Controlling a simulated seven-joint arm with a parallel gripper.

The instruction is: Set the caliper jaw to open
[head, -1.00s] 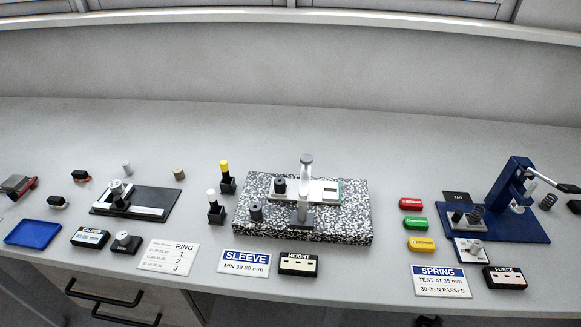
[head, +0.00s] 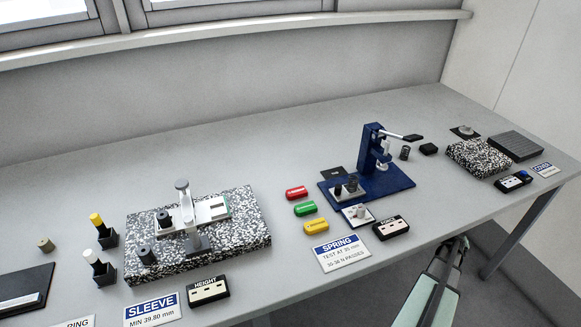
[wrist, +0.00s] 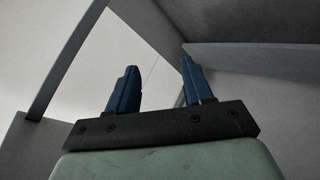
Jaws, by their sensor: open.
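The caliper is not clearly in view now. At the lower left edge of the head view a dark board (head: 25,288) with a pale strip is cut off by the frame. My gripper (head: 458,246) is at the lower right of the head view, in front of the bench's front edge and far from that board. In the wrist view my gripper (wrist: 158,68) shows two blue fingers standing apart with nothing between them. The wrist view shows only a pale wall and grey structural surfaces beyond the fingers.
A speckled stone plate (head: 250,222) with a height gauge (head: 190,215) stands left of centre. A blue spring press (head: 372,165) with a lever stands right of it. Colored tags (head: 305,208) lie between. Another speckled block (head: 478,157) is at the far right. The bench's back strip is clear.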

